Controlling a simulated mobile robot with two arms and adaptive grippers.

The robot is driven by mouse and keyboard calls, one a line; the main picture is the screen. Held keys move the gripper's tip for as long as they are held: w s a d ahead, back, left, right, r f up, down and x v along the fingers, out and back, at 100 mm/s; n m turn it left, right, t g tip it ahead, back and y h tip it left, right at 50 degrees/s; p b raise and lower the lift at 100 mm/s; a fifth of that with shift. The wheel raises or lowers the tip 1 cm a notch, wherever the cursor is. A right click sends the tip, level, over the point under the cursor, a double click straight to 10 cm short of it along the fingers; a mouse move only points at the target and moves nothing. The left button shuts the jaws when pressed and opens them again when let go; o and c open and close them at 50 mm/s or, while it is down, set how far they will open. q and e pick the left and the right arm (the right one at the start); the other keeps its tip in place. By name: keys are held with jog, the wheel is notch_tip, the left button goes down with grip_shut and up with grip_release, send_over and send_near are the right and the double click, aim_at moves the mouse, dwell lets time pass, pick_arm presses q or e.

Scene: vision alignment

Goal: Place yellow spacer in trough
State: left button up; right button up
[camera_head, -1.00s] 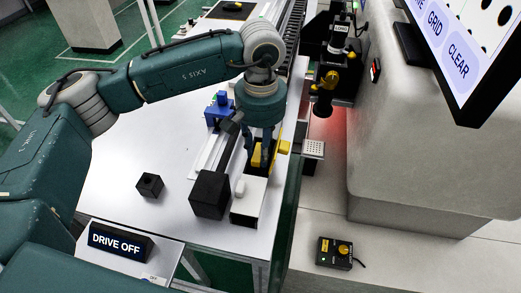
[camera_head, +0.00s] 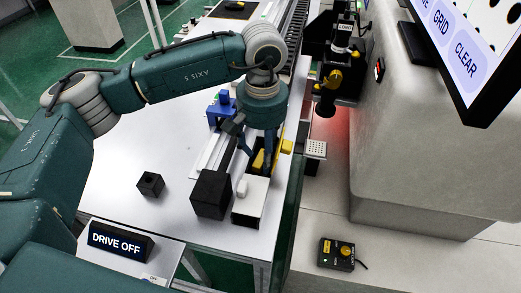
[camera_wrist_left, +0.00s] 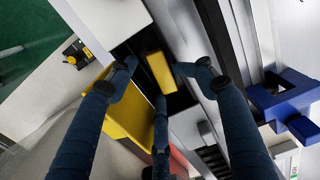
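The yellow spacer (camera_wrist_left: 159,72) lies in the dark trough (camera_wrist_left: 182,99), seen in the left wrist view between my left gripper's spread fingertips. The fingers (camera_wrist_left: 163,80) stand apart, with gaps on both sides of the spacer. In the head view the left gripper (camera_head: 258,155) points down over the trough area, and part of the yellow spacer (camera_head: 259,160) shows between its fingers. The fingers and wrist partly hide the trough there. I cannot tell whether the spacer rests fully on the trough floor. My right gripper is in neither view.
A white block (camera_head: 251,196) and a black box (camera_head: 211,194) stand just in front of the gripper. A blue fixture (camera_head: 221,108) is behind it. A small black cube (camera_head: 150,184) sits on the open white table. A yellow part (camera_head: 286,147) is at the right edge.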

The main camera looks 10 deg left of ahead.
pick_arm(q)
jog(key=shift+s+d, duration=0.1)
jog(key=shift+d, duration=0.1)
jog(key=shift+r+p, duration=0.55)
jog(key=shift+p, duration=0.3)
jog(key=shift+w+r, duration=0.2)
jog(key=shift+r, duration=0.15)
notch_tip(320, 180, up, 12)
jog(key=b, duration=0.3)
jog(key=shift+f+b, duration=0.25)
jog(key=shift+b, duration=0.1)
